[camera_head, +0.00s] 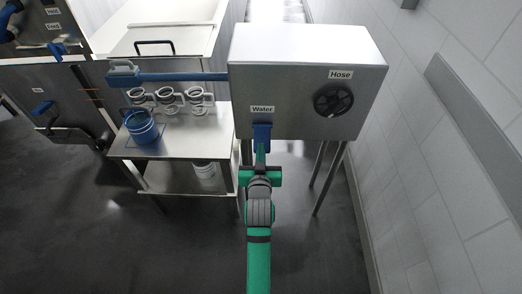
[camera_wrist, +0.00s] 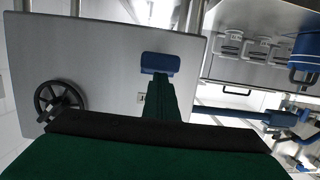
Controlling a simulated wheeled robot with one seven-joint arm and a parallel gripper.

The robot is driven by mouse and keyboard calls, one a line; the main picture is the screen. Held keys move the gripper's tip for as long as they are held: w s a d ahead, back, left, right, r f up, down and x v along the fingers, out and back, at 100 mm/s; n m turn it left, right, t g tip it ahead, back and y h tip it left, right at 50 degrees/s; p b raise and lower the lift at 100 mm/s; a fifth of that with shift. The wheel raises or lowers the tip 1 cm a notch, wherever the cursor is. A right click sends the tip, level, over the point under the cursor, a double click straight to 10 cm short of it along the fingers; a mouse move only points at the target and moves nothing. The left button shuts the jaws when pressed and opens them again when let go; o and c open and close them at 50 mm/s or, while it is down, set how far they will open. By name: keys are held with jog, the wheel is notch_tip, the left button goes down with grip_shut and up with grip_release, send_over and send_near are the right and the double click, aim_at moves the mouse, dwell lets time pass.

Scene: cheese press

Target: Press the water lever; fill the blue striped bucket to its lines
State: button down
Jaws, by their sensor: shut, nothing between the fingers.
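The blue water lever (camera_head: 262,135) sits on the front of the steel box, under the "Water" label. It also shows in the wrist view (camera_wrist: 160,63). My green gripper (camera_head: 261,155) is shut and empty, with its fingertips at the lever; I cannot tell whether they touch it. In the wrist view the closed fingers (camera_wrist: 166,88) point at the lever. The blue bucket (camera_head: 141,128) stands upright on the left of the steel table, and part of it shows in the wrist view (camera_wrist: 307,48). Its inside lines and water level are too small to tell.
A blue pipe (camera_head: 185,77) runs left from the steel box (camera_head: 300,85) to a spout (camera_head: 123,73) above the bucket. A black hose wheel (camera_head: 333,100) is right of the lever. Several white moulds (camera_head: 170,98) stand on the table (camera_head: 190,146). A wall is at right.

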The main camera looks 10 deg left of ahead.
jog(key=shift+d+f, duration=0.25)
jog(key=shift+f, duration=0.45)
jog(key=s+r, duration=0.5)
jog(key=s, duration=0.5)
jog(key=shift+s+d+r, duration=0.35)
jog(key=shift+d, duration=0.1)
jog(key=s+d+f, duration=0.2)
jog(key=s+f, duration=0.1)
jog(key=s, duration=0.5)
jog(key=s+d+f+m+h, duration=0.1)
jog(key=s+f, duration=0.3)
jog(key=s, duration=0.4)
jog(key=s+d+f, duration=0.2)
jog(key=s+f, duration=0.1)
jog(key=s, duration=0.5)
jog(key=s+d+r+h, duration=0.1)
jog(key=s+r, duration=0.1)
jog(key=s, duration=0.7)
jog(key=shift+s+d, duration=0.3)
